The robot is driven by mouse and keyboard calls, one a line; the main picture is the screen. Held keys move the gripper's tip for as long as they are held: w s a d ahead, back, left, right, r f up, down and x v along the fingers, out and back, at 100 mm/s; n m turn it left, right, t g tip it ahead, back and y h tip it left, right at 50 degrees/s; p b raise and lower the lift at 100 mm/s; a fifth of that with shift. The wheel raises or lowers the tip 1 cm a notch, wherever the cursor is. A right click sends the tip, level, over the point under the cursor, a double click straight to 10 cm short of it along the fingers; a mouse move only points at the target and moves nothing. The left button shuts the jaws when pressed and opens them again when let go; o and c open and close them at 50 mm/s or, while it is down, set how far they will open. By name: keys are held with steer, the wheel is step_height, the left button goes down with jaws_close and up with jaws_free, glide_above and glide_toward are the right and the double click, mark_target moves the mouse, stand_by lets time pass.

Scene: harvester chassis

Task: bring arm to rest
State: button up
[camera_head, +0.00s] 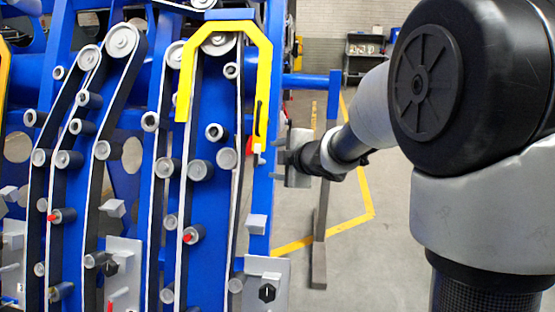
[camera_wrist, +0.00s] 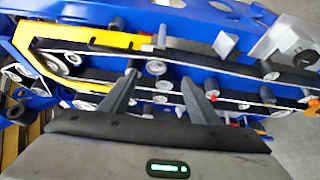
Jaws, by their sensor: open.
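My gripper (camera_head: 284,158) is at the right edge of the blue harvester chassis (camera_head: 262,200) in the head view, with my arm reaching in from the right. In the wrist view my gripper (camera_wrist: 168,92) shows two dark fingers spread apart with nothing held between them. Beyond the fingers lie the chassis's black belts (camera_wrist: 200,65) and grey rollers. I cannot tell exactly how far the fingertips are from the chassis. A yellow bent guard (camera_head: 262,60) spans the top of the right belt section, and it also shows at the left in the wrist view (camera_wrist: 35,62).
Several rollers and pegs, some red-tipped (camera_head: 188,237), stick out from the chassis. A grey-brown post (camera_head: 319,235) stands right of it on the floor, near a yellow floor line (camera_head: 345,226). A dark shelf (camera_head: 365,55) stands at the back. Open floor lies right of the chassis.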

steer(key=s+d+r+m+h+p, duration=0.2)
steer(key=s+d+r+m+h, duration=0.5)
steer(key=s+d+m, duration=0.6)
steer(key=s+a+f+m+g+y, duration=0.1)
steer(key=s+m+g, duration=0.2)
steer(key=s, duration=0.8)
steer(key=s+a+f+m+g+y+p, duration=0.1)
steer(key=s+a+f+m+g, duration=0.1)
steer(key=s, duration=1)
steer(key=shift+s+a+m+g+p, duration=0.15)
steer(key=shift+s+m+g+p, duration=0.15)
steer(key=shift+m+g, duration=0.35)
